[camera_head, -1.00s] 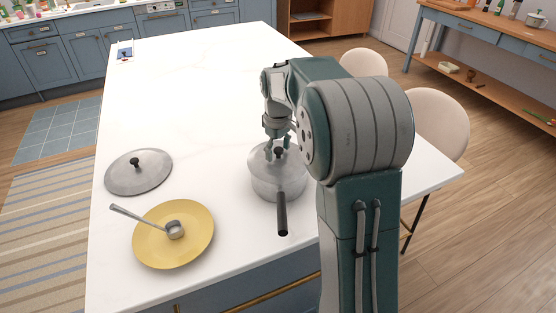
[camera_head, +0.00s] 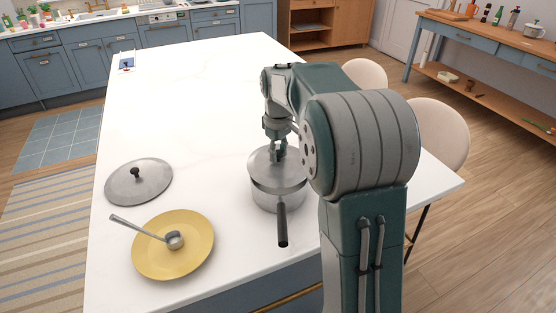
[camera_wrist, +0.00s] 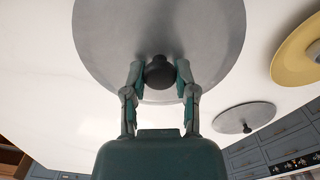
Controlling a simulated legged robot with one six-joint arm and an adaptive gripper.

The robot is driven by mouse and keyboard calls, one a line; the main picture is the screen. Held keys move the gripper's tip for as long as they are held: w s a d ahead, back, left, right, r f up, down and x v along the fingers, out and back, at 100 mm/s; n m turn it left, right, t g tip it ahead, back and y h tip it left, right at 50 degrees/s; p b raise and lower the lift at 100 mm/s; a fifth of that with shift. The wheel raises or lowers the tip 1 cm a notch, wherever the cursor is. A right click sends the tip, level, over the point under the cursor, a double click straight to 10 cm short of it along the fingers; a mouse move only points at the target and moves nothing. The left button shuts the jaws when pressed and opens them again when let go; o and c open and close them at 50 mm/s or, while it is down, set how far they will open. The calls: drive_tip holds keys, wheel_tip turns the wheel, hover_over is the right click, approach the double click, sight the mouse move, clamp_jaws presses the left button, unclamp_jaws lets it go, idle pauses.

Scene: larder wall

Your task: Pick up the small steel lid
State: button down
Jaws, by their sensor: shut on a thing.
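A round grey steel lid (camera_head: 261,166) with a dark knob is in my gripper (camera_head: 277,150), just above the steel saucepan (camera_head: 278,199). The fingers are shut on its knob, clearest in the wrist view, where the lid (camera_wrist: 205,35) fills the top and my gripper (camera_wrist: 160,74) has a finger on each side of the knob. A narrow gap shows between lid and pan at the front. The pan's inside is hidden. Another steel lid (camera_head: 150,186) with a dark knob lies on the table at the left.
A yellow plate (camera_head: 165,262) with a steel ladle (camera_head: 140,225) on it is at the front left of the white table (camera_head: 180,110). The pan's dark handle (camera_head: 282,225) points towards me. Pale chairs (camera_head: 437,130) stand at the right. The table's far part is mostly clear.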

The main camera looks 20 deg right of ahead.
drive_tip(key=s+a+r, duration=0.3)
drive_tip(key=s+r, duration=0.9)
drive_tip(key=s, duration=0.2)
hover_over(280, 154)
drive_tip(key=s, duration=0.4)
wheel_tip(280, 154, down, 4)
drive_tip(key=shift+g, duration=0.3)
drive_tip(key=w+f, duration=0.4)
drive_tip(key=f, duration=0.1)
drive_tip(key=shift+w, duration=0.1)
drive_tip(key=shift+w+f, duration=0.35)
drive_tip(key=shift+f, duration=0.15)
drive_tip(key=shift+w+f, duration=0.15)
drive_tip(key=shift+f, duration=1.4)
drive_tip(key=shift+f, duration=0.65)
drive_tip(key=shift+c, duration=2)
unclamp_jaws()
